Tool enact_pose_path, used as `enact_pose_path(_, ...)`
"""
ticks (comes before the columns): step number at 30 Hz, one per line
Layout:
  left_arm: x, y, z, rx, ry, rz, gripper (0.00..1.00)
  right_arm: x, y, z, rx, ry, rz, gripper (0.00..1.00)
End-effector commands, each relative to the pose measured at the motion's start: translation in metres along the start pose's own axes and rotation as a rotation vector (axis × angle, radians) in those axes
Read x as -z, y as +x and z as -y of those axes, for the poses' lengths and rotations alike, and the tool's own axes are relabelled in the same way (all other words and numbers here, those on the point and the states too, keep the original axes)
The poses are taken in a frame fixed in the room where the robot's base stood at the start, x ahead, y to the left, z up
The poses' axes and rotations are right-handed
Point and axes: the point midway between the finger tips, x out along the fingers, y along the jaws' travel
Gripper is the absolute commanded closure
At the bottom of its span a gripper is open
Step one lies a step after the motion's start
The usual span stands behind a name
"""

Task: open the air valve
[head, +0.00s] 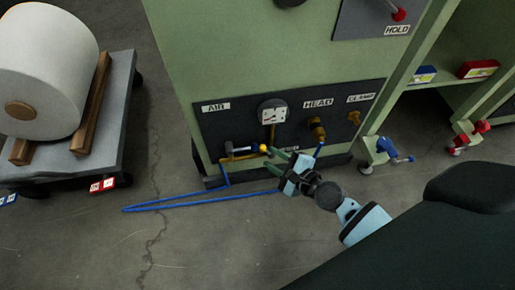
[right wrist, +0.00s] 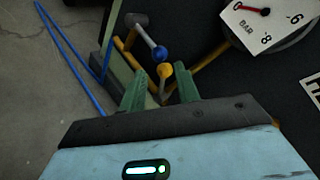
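The air valve (head: 240,150) sits on the dark panel (head: 210,125) below the AIR label (head: 216,107). In the right wrist view it shows a grey body (right wrist: 135,20), a metal lever with a blue ball knob (right wrist: 160,53), and yellow pipe. A yellow ball knob (right wrist: 164,70) is just below the blue one; it also shows in the head view (head: 262,148). My right gripper (head: 271,157) is open, its green fingertips on either side of the yellow knob, apparently not touching it. My left gripper is out of view.
A pressure gauge (head: 272,112) has its red needle near 0. Brass fittings (head: 317,128) stick out under the HEAD label. A blue hose (head: 200,204) loops on the floor. A large roll (head: 45,70) rests on a cart at left.

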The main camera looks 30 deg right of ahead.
Motion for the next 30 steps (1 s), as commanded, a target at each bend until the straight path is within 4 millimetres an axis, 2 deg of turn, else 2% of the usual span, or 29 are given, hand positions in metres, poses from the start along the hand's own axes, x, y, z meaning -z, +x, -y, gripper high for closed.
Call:
enact_pose_path(6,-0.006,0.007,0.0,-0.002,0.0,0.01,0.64,0.0,0.035,-0.001,0.001,0.0,0.001,0.68)
enact_pose_path(12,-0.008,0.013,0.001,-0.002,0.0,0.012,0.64,0.0,0.059,-0.001,0.0,0.0,0.001,0.68)
enact_pose_path(17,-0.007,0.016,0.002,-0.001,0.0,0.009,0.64,0.0,0.067,-0.001,-0.001,-0.001,0.0,0.68)
enact_pose_path(25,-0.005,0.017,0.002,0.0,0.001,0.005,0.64,0.0,0.067,-0.001,-0.001,-0.001,0.0,0.68)
enact_pose_path(30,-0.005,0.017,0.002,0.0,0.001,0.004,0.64,0.0,0.067,-0.001,-0.001,-0.001,0.0,0.9)
